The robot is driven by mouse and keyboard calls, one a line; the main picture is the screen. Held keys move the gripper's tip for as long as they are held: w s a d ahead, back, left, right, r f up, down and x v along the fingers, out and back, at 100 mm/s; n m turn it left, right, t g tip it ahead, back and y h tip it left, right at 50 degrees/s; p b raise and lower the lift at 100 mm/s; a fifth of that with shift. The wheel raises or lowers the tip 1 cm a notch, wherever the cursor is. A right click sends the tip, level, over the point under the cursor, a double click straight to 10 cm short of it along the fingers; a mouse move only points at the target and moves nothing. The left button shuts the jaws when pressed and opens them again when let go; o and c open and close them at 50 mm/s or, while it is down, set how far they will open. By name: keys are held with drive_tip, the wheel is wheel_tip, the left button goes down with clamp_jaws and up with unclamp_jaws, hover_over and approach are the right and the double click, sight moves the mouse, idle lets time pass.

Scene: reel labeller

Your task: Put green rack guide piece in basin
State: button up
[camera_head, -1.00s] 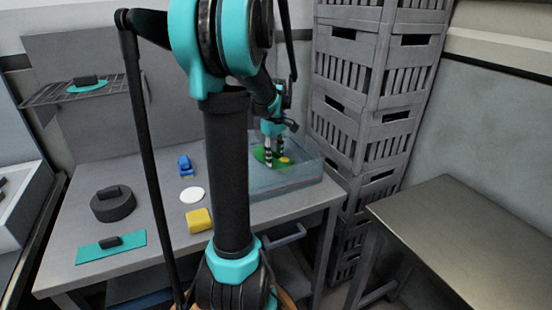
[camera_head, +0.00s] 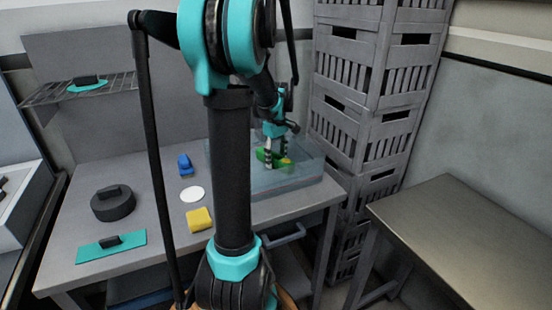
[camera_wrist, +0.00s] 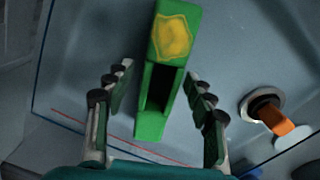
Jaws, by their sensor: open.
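The green rack guide piece (camera_wrist: 150,122) has a yellow patch on one end and a dark slot. In the wrist view it lies in the blue-grey basin (camera_wrist: 75,75), between the spread fingers of my gripper (camera_wrist: 158,112), with a gap on both sides. My gripper is open. In the head view the basin (camera_head: 300,185) is see-through and stands at the right of the table. My gripper (camera_head: 268,162) is inside it, and the green piece (camera_head: 276,160) shows by the fingers, partly hidden by them.
An orange and white part with a dark ring (camera_wrist: 270,115) is right of the gripper. The table holds a yellow block (camera_head: 199,219), a white disc (camera_head: 192,194), a blue item (camera_head: 185,165), a dark round block (camera_head: 113,204) and a teal plate (camera_head: 110,247). Grey crates (camera_head: 365,120) stand behind right.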

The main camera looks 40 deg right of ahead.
wheel_tip(320, 180, up, 8)
drive_tip(key=shift+f, duration=0.15)
idle(0.3)
idle(0.4)
